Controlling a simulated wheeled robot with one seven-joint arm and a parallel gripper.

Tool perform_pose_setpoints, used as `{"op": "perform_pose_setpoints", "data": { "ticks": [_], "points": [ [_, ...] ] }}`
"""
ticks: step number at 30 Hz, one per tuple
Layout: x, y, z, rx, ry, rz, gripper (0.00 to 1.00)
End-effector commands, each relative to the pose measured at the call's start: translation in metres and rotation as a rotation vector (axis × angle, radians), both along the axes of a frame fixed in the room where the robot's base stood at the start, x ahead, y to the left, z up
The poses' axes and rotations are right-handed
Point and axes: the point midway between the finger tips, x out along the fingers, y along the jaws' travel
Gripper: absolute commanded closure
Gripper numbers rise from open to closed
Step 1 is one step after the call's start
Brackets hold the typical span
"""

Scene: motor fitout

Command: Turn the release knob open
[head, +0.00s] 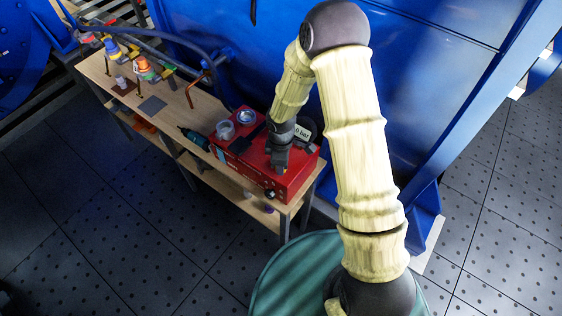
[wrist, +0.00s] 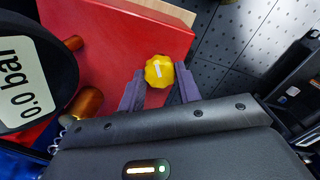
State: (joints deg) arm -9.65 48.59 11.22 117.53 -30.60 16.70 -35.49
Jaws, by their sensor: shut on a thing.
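The release knob (wrist: 159,71) is yellow and scalloped, with a white line on its top, on the red box (wrist: 110,35) in the wrist view. My gripper (wrist: 160,88) has its two fingers on either side of the knob and is shut on it. In the head view my gripper (head: 279,168) reaches down onto the front right part of the red box (head: 240,166). The knob is hardly visible there, mostly hidden by the gripper. The white line on the knob lies slanted in the wrist view.
A round black gauge (wrist: 30,85) reading 0.0 bar stands on the box beside copper fittings (wrist: 85,102). The box sits on a wooden bench (head: 180,112) with jars, colored items and a copper pipe. A blue machine wall (head: 230,35) rises behind.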

Motion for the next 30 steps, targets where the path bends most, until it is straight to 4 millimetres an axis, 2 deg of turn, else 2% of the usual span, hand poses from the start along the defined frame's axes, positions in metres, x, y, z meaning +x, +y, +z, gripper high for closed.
{"op": "perform_pose_setpoints", "data": {
  "ticks": [7, 8, 10, 11, 22, 26, 30],
  "points": [
    [0.002, 0.001, 0.001, 0.003, -0.006, -0.001, 0.89],
    [0.002, 0.001, 0.001, 0.003, -0.006, -0.001, 0.6],
    [0.002, 0.001, 0.001, 0.002, -0.005, -0.001, 0.47],
    [0.002, 0.001, 0.001, 0.002, -0.004, -0.001, 0.45],
    [0.001, 0.0, 0.005, 0.002, -0.003, -0.003, 0.45],
    [0.001, 0.0, 0.017, 0.003, -0.003, -0.004, 0.45],
    [0.002, 0.0, 0.041, 0.003, -0.006, -0.004, 0.45]
  ]
}}
